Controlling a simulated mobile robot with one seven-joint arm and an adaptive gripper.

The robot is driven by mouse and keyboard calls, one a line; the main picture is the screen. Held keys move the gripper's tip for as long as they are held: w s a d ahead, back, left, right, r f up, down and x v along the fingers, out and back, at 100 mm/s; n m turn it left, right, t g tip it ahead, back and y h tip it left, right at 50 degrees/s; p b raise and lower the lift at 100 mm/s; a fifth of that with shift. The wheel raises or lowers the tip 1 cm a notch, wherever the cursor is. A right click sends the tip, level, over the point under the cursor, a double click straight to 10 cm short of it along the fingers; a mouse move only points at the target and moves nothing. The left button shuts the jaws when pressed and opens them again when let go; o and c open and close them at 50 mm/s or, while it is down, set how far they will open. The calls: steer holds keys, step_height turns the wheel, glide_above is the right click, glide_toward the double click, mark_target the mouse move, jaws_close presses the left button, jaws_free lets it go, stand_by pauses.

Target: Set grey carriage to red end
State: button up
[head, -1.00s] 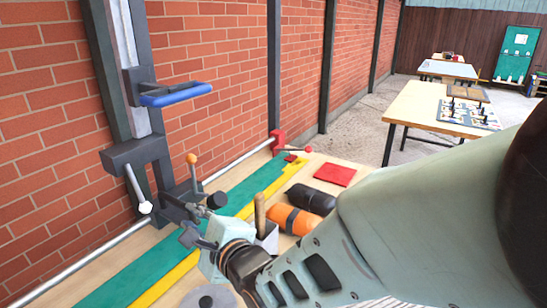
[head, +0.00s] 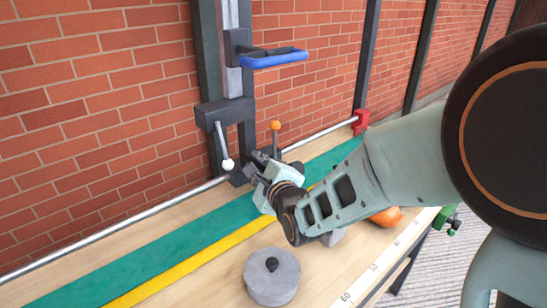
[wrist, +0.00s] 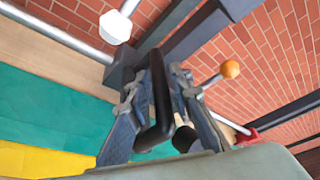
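The grey carriage (head: 225,113) is a dark grey block and upright on the silver rail (head: 105,212) along the brick wall. A white-knobbed lever (head: 226,164) and an orange-knobbed lever (head: 276,127) stick out of it. The red end (head: 360,122) is a red block on the rail to the right, with bare rail between it and the carriage. My gripper (head: 257,168) is at the carriage's lower front. In the wrist view its fingers (wrist: 157,82) are drawn in around the carriage's black handle (wrist: 160,95). The finger contact is partly hidden.
A blue-handled bracket (head: 275,60) sits higher on the upright post. The wooden bench has a green strip (head: 140,258) and a yellow strip (head: 190,265) beside the rail. A grey round weight (head: 272,277) and an orange object (head: 387,217) lie in front.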

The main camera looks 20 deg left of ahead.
jaws_close()
steer(key=shift+w, duration=0.1)
stand_by(0.3)
steer(key=w, duration=0.1)
steer(key=w+d, duration=0.1)
steer(key=w, duration=0.1)
steer(key=w+d, duration=0.1)
steer(key=shift+w+d, duration=0.15)
steer(key=shift+w, duration=0.05)
jaws_free()
